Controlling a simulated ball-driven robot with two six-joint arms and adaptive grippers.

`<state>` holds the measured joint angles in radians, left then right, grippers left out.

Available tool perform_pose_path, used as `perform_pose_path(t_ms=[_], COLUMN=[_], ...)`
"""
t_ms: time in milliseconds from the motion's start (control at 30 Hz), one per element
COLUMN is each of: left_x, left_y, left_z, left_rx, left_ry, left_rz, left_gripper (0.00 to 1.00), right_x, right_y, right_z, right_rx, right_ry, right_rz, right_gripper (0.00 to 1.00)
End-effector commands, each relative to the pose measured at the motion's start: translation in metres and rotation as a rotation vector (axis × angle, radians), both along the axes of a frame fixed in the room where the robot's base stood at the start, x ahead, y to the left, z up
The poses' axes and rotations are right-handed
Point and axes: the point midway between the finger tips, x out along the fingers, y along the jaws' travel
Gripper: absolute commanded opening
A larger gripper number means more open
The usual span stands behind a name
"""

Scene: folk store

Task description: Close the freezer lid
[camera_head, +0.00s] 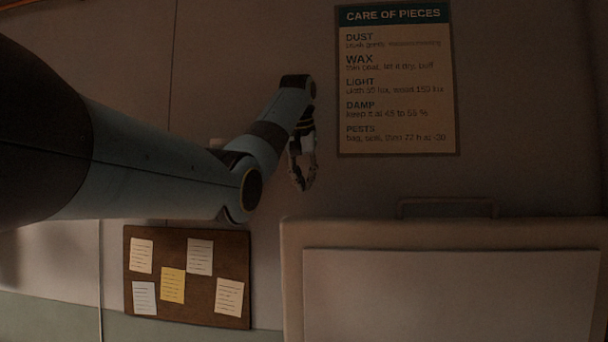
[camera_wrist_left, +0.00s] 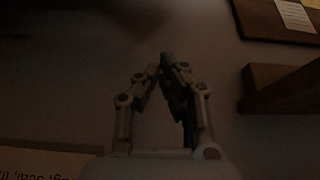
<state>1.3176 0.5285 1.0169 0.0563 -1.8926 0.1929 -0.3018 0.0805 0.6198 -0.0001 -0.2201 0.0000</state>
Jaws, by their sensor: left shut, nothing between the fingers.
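The freezer lid (camera_head: 293,285) is a pale, framed panel at the lower right of the head view. It stands raised, with its inner panel towards me and a bar handle (camera_head: 447,208) along its top edge. The freezer body is out of sight below. My left gripper (camera_head: 302,187) is above and near the lid's upper left corner, apart from the handle, pointing down. In the left wrist view its fingertips (camera_wrist_left: 165,65) meet with nothing between them. My right gripper is not in view.
A care poster (camera_head: 398,80) hangs on the wall above the lid. A cork board (camera_head: 188,318) with several notes hangs at the lower left. In the dark left wrist view, a brown block-like thing (camera_wrist_left: 275,88) juts in at the right; I cannot tell what it is.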

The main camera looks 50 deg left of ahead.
Motion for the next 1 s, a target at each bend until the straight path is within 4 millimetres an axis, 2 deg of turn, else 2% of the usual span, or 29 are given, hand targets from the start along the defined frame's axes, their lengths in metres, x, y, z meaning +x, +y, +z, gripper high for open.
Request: perform_pose_path(t_ms=[100,267,467,600,1000], left_x=[0.009,0.021,0.004,-0.005,-0.01], left_y=[0.008,0.018,0.004,-0.003,-0.007], left_z=[-0.023,-0.054,-0.058,-0.059,-0.06], left_rx=[-0.001,-0.001,0.002,0.001,-0.001], left_ry=[0.007,0.006,0.001,0.001,0.001], left_rz=[0.002,0.001,0.0,0.0,0.001], left_gripper=[0.0,0.0,0.0,0.0,0.0], right_x=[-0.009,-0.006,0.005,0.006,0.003], right_y=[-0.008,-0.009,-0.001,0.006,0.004], right_z=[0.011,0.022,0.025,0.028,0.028], right_rx=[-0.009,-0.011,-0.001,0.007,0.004], right_ry=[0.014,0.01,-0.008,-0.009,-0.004], right_rz=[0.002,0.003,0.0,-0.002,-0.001], right_gripper=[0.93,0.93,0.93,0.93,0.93])
